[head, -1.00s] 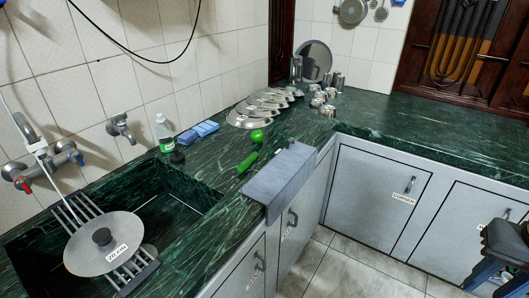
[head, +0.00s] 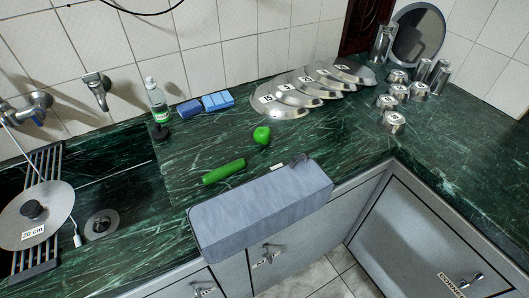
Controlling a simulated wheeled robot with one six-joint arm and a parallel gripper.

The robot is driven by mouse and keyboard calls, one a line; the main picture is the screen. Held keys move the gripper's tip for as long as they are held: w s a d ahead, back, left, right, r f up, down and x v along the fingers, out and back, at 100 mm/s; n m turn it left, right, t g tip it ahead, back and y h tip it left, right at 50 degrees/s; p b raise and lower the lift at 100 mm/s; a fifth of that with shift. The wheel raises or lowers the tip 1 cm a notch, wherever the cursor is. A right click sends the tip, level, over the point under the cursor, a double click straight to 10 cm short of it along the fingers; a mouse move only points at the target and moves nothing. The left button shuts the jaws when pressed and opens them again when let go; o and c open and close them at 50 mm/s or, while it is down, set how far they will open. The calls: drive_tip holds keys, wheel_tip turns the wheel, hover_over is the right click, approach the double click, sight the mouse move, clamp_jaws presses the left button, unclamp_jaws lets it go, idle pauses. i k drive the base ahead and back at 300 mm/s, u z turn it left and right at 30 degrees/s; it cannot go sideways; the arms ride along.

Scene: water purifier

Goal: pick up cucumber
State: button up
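The cucumber (head: 223,171) is a short bright green cylinder. It lies on the dark green marble counter (head: 340,150), between the sink and the corner, just behind the grey box-like cloth-textured object (head: 262,208) on the counter's front edge. A round green fruit (head: 261,135) sits a little behind it to the right. Nothing covers the cucumber. My gripper does not show in the head view.
A sink (head: 105,215) with a rack and a lid (head: 35,212) lies at left. A bottle (head: 156,101) and blue sponges (head: 217,102) stand near the wall. Several steel lids (head: 285,98) and cups (head: 391,121) stand at the back right. Counter around the cucumber is mostly clear.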

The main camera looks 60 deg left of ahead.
sight(217, 174)
drive_tip(key=u, duration=0.05)
drive_tip(key=i, duration=0.35)
drive_tip(key=u, duration=3.35)
drive_tip(key=i, duration=0.5)
drive_tip(key=z, duration=0.1)
